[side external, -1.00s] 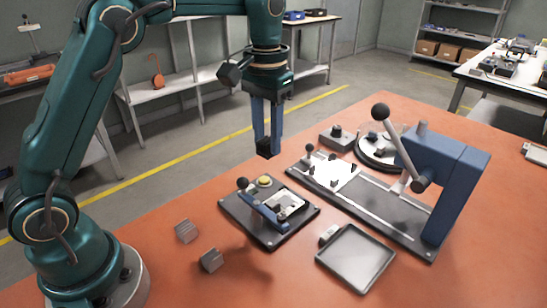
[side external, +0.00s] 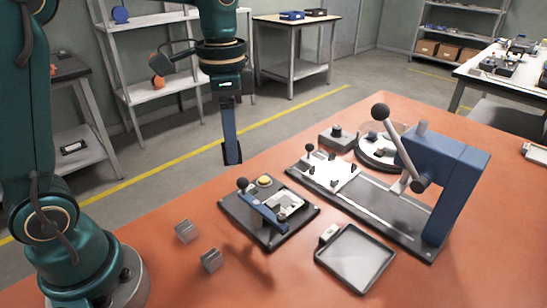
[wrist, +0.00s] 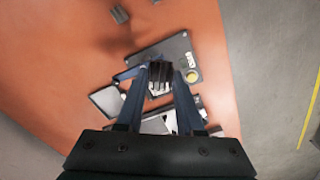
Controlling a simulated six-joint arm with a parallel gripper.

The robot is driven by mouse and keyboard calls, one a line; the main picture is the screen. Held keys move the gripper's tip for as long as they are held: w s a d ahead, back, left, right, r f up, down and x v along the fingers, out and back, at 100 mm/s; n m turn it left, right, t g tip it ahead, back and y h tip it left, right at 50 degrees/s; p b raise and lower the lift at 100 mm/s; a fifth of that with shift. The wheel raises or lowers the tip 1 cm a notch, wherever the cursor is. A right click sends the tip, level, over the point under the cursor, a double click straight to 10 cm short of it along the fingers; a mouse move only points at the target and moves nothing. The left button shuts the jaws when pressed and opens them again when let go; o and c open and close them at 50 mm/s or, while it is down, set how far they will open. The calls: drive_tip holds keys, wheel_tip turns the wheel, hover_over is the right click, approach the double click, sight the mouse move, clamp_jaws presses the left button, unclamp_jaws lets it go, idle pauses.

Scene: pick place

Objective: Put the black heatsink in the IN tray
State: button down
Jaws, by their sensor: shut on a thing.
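My gripper (side external: 231,158) hangs in the air, to the left of and above the fixture in the side external view. In the wrist view, my gripper (wrist: 160,73) is shut on the black heatsink (wrist: 160,70), a small dark finned block between the fingertips. In the side external view the finger largely hides the heatsink. The tray (side external: 355,258), shallow and grey with a raised rim, lies empty on the orange table at front right. A small pale block or tag stands at its back left corner; no lettering is readable.
Two grey finned blocks (side external: 184,231) (side external: 210,261) lie on the table at left front. A dark fixture plate (side external: 262,232) with a blue clamp and yellow button stands between gripper and tray. A blue lever press (side external: 455,195) rises behind the tray at right.

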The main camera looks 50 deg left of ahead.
drive_tip(key=s+d+f+m, duration=0.3)
drive_tip(key=d+m, duration=0.1)
drive_tip(key=d, duration=0.4)
drive_tip(key=s+d+f+m, duration=0.3)
drive_tip(key=d+f+m, duration=0.1)
drive_tip(key=d, duration=0.4)
drive_tip(key=s+d+f+m, duration=0.3)
drive_tip(key=d+f, duration=0.1)
drive_tip(key=d, duration=0.4)
drive_tip(key=shift+s+d+m, duration=0.2)
drive_tip(key=shift+d+m, duration=0.1)
drive_tip(key=shift+m, duration=0.1)
drive_tip(key=shift+d+f, duration=0.1)
drive_tip(key=shift+f, duration=2)
drive_tip(key=shift+f, duration=0.1)
drive_tip(key=c, duration=0.5)
unclamp_jaws()
drive_tip(key=shift+c, duration=0.2)
